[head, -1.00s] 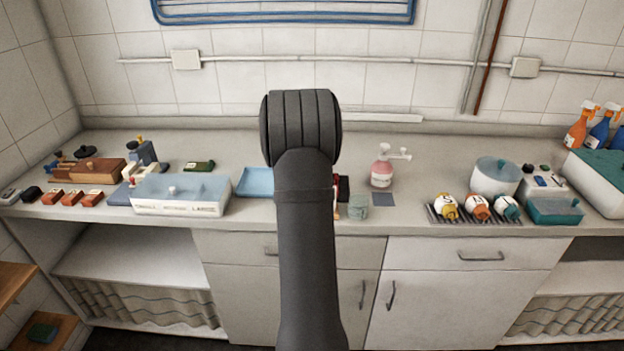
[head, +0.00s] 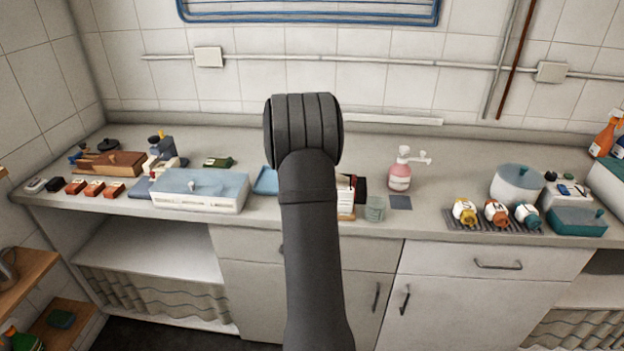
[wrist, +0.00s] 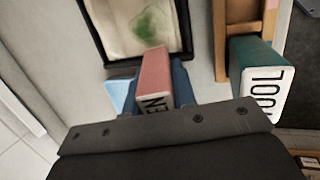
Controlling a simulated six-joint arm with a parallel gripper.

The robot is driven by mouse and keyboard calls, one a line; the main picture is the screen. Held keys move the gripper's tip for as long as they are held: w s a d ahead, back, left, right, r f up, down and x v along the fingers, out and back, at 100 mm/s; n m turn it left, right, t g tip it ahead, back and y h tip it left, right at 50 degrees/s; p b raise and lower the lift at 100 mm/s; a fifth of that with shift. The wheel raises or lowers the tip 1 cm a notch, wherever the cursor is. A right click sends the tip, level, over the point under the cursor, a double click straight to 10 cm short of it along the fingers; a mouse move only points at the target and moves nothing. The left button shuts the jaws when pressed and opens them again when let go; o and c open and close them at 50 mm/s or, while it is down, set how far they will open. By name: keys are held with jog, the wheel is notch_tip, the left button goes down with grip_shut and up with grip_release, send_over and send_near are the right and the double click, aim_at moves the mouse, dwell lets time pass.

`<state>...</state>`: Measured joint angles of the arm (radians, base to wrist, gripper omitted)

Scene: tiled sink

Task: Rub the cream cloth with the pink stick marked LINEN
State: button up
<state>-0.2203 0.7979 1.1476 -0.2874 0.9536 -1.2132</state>
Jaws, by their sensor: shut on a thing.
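The pink stick (wrist: 154,72) is held between the dark fingers of my gripper (wrist: 155,88) in the wrist view. The end of its lettering, "EN", shows on the near face; the rest is covered. The cream cloth (wrist: 120,22) with a green stain lies in a dark-rimmed frame (wrist: 90,30) just beyond the stick. The stick's far end overlaps the frame's near edge in the picture; I cannot tell whether it touches the cloth. In the head view my arm hides the gripper, stick and cloth.
A teal block (wrist: 258,75) with letters "OOL" stands at the wrist view's right, beside a wooden holder (wrist: 222,50). In the head view, a glass (head: 375,209), pink pump bottle (head: 400,176) and clear-lidded box (head: 200,190) flank my arm.

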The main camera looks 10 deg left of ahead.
jog(key=shift+d+f, duration=0.15)
jog(key=shift+d, duration=3.3)
notch_tip(320, 180, up, 6)
jog(key=shift+r, duration=0.2)
jog(key=shift+r, duration=0.1)
jog(key=shift+r, duration=1.4)
